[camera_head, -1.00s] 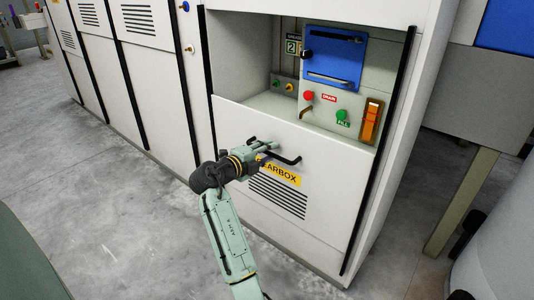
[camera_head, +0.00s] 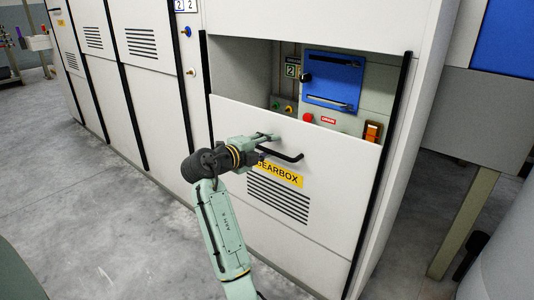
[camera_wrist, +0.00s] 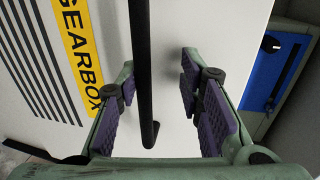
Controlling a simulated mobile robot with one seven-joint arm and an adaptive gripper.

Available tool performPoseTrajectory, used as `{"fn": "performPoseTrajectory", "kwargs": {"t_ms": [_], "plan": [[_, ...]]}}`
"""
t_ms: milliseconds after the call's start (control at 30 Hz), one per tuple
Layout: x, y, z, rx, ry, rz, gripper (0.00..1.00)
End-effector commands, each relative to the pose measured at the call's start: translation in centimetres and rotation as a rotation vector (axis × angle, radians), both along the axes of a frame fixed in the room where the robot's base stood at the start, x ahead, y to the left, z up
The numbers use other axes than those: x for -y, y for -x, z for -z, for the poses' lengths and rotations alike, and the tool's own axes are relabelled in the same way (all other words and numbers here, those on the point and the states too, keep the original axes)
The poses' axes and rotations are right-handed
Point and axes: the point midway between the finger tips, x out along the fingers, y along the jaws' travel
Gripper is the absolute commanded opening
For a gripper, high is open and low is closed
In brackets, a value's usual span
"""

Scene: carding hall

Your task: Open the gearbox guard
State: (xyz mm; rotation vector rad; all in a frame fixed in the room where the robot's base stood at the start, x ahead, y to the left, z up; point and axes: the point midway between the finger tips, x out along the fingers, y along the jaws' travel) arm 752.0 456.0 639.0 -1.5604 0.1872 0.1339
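The gearbox guard (camera_head: 330,160) is a white panel with a yellow GEARBOX label (camera_head: 278,174) and slotted vents. It stands partway up the cabinet front, with an open gap above it. Its black bar handle (camera_head: 284,155) runs across the panel above the label. My gripper (camera_head: 268,139) is at the left end of this handle. In the wrist view, the fingers of my gripper (camera_wrist: 158,85) are apart on either side of the handle (camera_wrist: 141,70). The bar lies nearer the left finger, and a clear gap shows to the right finger.
Behind the gap are a blue box (camera_head: 333,80) with a handle, a red button (camera_head: 308,118) and an orange switch (camera_head: 372,131). Black rails edge the guard. A tan post (camera_head: 465,222) stands at right. Grey floor (camera_head: 90,210) is open at left.

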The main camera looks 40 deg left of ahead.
Motion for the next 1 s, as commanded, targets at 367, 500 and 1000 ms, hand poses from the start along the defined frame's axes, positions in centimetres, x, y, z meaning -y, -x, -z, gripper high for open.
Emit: {"fn": "performPoseTrajectory", "kwargs": {"t_ms": [367,500,1000], "plan": [[-0.1,0.8,-0.3,0.003,-0.001,-0.002,0.32],[-0.1,1.8,-0.4,0.003,-0.001,-0.002,0.32],[-0.2,5.2,-1.0,0.000,0.000,-0.002,0.32]]}}
